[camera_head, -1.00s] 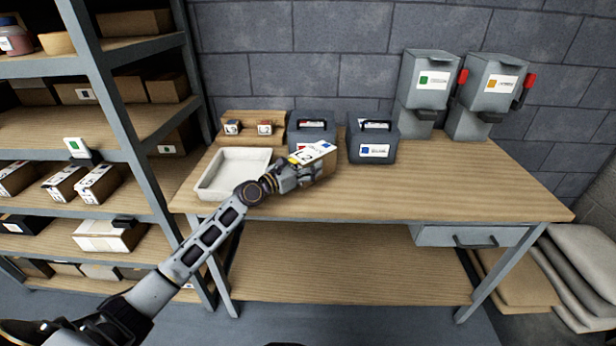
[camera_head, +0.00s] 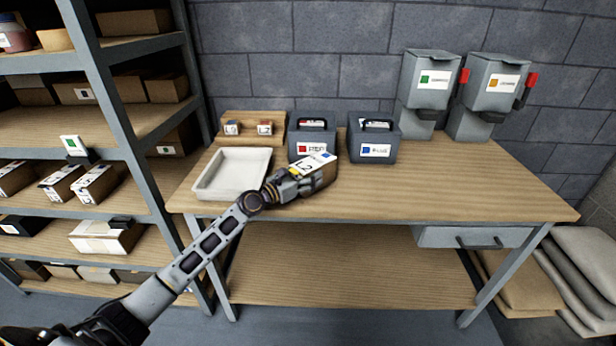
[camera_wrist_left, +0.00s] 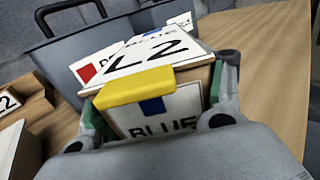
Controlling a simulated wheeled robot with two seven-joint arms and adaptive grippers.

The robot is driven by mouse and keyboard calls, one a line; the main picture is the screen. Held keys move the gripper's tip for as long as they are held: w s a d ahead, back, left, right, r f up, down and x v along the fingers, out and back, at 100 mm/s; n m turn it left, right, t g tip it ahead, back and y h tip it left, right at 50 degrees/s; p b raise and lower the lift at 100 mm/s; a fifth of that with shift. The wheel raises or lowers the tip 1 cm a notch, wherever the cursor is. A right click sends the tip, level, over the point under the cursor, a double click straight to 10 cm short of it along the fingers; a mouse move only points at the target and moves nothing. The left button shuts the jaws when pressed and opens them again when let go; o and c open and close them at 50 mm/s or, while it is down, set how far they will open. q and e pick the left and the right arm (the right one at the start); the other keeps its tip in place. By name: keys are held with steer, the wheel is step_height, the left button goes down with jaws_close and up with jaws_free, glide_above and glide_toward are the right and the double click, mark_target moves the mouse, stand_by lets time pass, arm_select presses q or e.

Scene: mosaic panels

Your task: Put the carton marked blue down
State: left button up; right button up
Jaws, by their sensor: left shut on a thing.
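The carton marked blue (camera_head: 326,172) is brown with a white top label reading L2 and a yellow corner. It is in my left gripper (camera_head: 304,182), above the front part of the workbench (camera_head: 420,190), before the bin with the red label. I cannot tell whether its underside touches the bench. In the left wrist view the carton (camera_wrist_left: 160,112) shows a blue square and the word BLUE, and the left gripper's fingers (camera_wrist_left: 160,105) close on its two sides. My right gripper is not in view.
A dark bin with a red label (camera_head: 299,137) and one with a blue label (camera_head: 390,135) stand behind. A white tray (camera_head: 200,188) lies left. Two grey dispensers (camera_head: 428,85) stand back right. The bench's right half is clear. Shelving (camera_head: 140,165) stands left.

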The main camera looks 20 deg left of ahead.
mark_target(297, 180)
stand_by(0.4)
arm_select(q)
steer(key=o, duration=1.6)
steer(key=shift+s+a, duration=0.2)
steer(key=shift+s, duration=0.2)
steer(key=shift+v, duration=3.35)
